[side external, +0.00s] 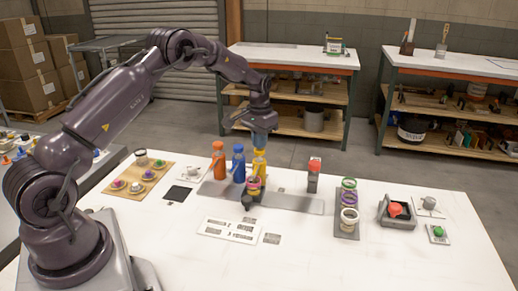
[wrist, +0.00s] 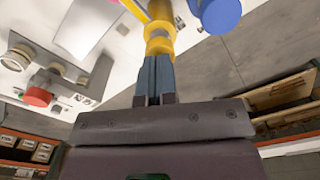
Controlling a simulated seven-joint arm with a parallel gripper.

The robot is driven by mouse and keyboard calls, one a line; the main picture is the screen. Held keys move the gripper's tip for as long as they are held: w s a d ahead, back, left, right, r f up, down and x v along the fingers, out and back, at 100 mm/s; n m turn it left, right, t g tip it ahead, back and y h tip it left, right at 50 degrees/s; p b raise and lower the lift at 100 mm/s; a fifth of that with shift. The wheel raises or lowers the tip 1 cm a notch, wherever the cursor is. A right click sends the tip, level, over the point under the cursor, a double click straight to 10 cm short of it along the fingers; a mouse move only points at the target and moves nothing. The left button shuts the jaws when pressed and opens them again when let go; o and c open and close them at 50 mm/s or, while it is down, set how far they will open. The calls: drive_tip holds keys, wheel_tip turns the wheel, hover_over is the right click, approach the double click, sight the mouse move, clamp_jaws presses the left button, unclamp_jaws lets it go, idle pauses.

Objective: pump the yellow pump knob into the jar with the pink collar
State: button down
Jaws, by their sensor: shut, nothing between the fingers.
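The yellow pump (side external: 260,164) stands at the right end of a row of pumps. My gripper (side external: 261,147) points down over its top with the fingers together and empty. In the wrist view the fingertips (wrist: 158,60) meet the yellow knob (wrist: 159,44); whether they press on it or sit just above it I cannot tell. A small jar with a pinkish-red collar (side external: 253,183) stands right in front of the yellow pump, by its spout. The jar's inside cannot be made out.
A blue pump (side external: 239,163) and an orange pump (side external: 218,160) stand close to the left. A red-topped device (side external: 314,176) stands to the right, then a rack (side external: 346,229) of ringed jars. A wooden tray (side external: 119,186) of small jars lies at left.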

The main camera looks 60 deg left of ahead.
drive_tip(key=shift+f, duration=1.15)
drive_tip(key=shift+r, duration=1.8)
drive_tip(key=shift+f, duration=0.2)
